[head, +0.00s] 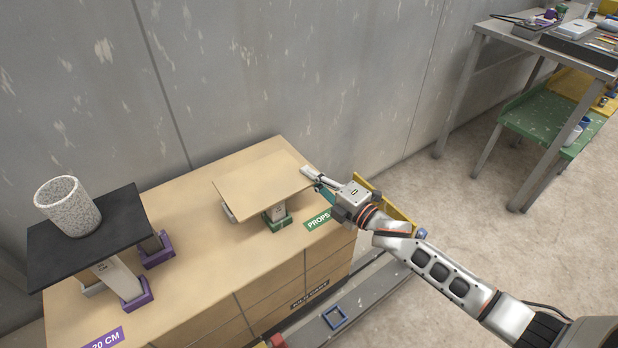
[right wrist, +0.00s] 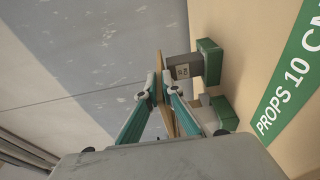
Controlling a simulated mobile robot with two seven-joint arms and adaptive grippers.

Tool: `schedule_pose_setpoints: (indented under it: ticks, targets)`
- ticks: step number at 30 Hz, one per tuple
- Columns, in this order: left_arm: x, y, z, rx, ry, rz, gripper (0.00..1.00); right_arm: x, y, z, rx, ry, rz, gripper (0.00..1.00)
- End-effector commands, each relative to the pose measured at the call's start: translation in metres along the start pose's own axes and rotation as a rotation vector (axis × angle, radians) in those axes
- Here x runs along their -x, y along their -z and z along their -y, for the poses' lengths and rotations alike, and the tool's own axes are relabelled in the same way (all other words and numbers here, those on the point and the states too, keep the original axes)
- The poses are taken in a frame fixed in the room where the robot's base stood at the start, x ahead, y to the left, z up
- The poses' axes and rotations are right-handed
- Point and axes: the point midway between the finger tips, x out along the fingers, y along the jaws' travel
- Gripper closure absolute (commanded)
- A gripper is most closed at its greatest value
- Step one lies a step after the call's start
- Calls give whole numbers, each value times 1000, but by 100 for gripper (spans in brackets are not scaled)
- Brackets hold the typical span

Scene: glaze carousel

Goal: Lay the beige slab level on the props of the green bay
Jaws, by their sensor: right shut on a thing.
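The beige slab (head: 258,187) lies over the props of the green bay and looks about level. A grey prop with a green foot (head: 277,219) shows under its near edge, and the pale side of another shows at its left. My right gripper (head: 311,176) is shut on the slab's right edge. In the right wrist view the slab (right wrist: 167,100) is edge-on between the fingers (right wrist: 160,98), close to the green-footed props (right wrist: 208,62). I cannot tell whether it touches every prop. My left gripper is not in view.
A green "PROPS" label (head: 318,219) lies on the wooden cabinet top (head: 215,265). At left a black slab (head: 122,219) stands on purple-footed props (head: 137,294), with a speckled cup (head: 68,205) on it. The wall is close behind. Cabinet top between the bays is clear.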

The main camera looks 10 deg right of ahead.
Motion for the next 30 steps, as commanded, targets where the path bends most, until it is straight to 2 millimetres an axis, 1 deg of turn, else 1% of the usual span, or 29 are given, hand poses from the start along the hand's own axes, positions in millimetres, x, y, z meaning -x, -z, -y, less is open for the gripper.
schedule_pose_setpoints:
  ticks: [3, 7, 11, 16, 18, 19, 27, 30]
  targets:
    - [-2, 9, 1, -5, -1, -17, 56, -1, 0, 3, -4, -8, -2, 100]
    - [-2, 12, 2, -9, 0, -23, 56, -2, 0, 0, -2, -11, -2, 100]
    - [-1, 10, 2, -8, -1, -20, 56, -2, 0, 0, -2, -10, -2, 100]
    - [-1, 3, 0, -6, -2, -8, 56, -1, 0, 6, -2, -8, -2, 100]
    - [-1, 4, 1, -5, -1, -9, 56, 0, 0, 8, 2, -4, -1, 79]
    - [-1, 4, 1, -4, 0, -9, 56, 0, 0, 8, 2, -4, -1, 77]
    - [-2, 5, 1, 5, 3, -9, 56, 0, 0, 8, 2, -3, -1, 77]
    - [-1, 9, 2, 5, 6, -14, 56, -1, 0, 4, 3, -5, -1, 77]
